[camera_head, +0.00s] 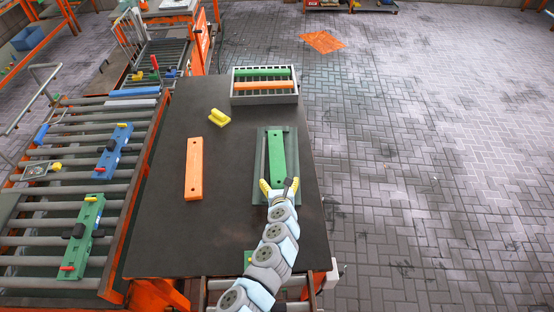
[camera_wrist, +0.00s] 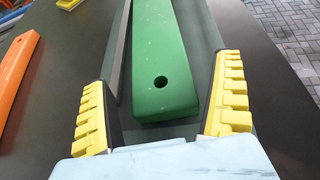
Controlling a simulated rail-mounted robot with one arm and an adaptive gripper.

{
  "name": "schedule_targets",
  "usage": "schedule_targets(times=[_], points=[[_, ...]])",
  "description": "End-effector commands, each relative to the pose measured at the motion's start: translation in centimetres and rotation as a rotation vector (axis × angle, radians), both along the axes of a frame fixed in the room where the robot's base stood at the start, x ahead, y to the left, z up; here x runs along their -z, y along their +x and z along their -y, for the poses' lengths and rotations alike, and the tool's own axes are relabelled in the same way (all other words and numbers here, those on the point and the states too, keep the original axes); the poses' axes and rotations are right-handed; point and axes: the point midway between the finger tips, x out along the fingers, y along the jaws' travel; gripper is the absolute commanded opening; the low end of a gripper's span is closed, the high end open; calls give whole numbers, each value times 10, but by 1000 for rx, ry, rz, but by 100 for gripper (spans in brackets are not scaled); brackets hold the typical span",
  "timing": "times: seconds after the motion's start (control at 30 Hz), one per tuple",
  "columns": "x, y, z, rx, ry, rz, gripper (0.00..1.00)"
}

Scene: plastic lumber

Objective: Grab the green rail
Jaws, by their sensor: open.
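The green rail (camera_head: 277,153) lies lengthwise on a dark green tray (camera_head: 289,190) on the right half of the black table. My gripper (camera_head: 278,186) is at the rail's near end, with its yellow-padded fingers open. In the wrist view the green rail (camera_wrist: 164,62) runs away from me, with a round hole near its near end. My gripper's two fingers (camera_wrist: 160,105) stand apart on either side of that end, with visible gaps to the rail. Nothing is between them that they grip. How high the fingertips are above the tray I cannot tell.
A thin grey bar (camera_wrist: 118,50) lies close along the rail's left side. An orange rail (camera_head: 193,168) lies further left. A yellow piece (camera_head: 219,117) and a grey rack (camera_head: 264,98) with green and orange rails are beyond. A roller conveyor (camera_head: 75,190) stands left.

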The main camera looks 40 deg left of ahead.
Motion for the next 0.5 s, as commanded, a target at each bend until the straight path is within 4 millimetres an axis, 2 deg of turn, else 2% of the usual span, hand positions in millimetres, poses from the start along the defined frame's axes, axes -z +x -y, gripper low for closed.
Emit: schedule_targets(times=[0.23,0.5], points=[[6,11,-13,-4,0,1,96],[11,15,-16,1,-2,0,96]])
